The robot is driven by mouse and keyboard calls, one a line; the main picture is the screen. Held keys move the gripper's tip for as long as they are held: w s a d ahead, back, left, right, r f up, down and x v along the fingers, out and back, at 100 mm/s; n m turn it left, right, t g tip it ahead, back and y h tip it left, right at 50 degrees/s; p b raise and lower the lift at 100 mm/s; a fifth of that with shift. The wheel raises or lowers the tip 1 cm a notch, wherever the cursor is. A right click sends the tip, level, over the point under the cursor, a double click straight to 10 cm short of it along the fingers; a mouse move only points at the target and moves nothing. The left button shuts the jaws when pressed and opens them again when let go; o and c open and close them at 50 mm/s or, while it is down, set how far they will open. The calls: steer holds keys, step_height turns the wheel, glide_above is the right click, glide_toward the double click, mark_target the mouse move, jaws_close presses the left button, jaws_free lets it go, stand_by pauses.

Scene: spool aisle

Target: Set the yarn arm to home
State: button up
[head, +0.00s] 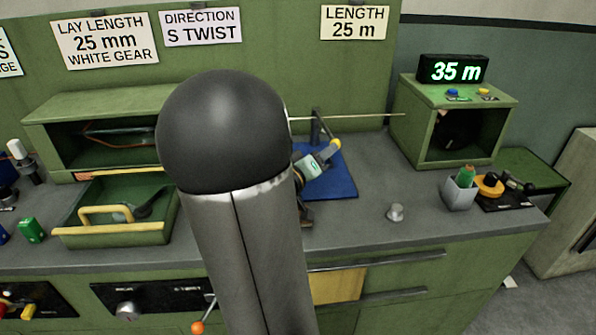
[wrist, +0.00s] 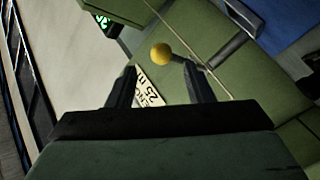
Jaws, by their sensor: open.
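The yarn arm (head: 318,128) is a dark bar over a blue mat, with a yellow knob (head: 335,144) at its end. A pale yarn runs past it toward the green box with the display. In the wrist view, the yellow knob (wrist: 161,54) shows between and just beyond my fingertips, and the dark bar (wrist: 228,50) runs up to the right from behind the right finger. My gripper (wrist: 159,70) is open and empty, close to the knob; contact cannot be told. In the head view my own arm hides much of my gripper.
The green box (head: 430,128) at the back right carries a display (head: 453,69) reading 35 m, with blue and yellow buttons. A grey cup (head: 458,192) and metal knob (head: 396,213) stand on the right counter. A green tray (head: 150,227) is at left.

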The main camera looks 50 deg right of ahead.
steer(key=a, duration=1)
steer(key=shift+a, duration=0.2)
steer(key=shift+w, duration=0.1)
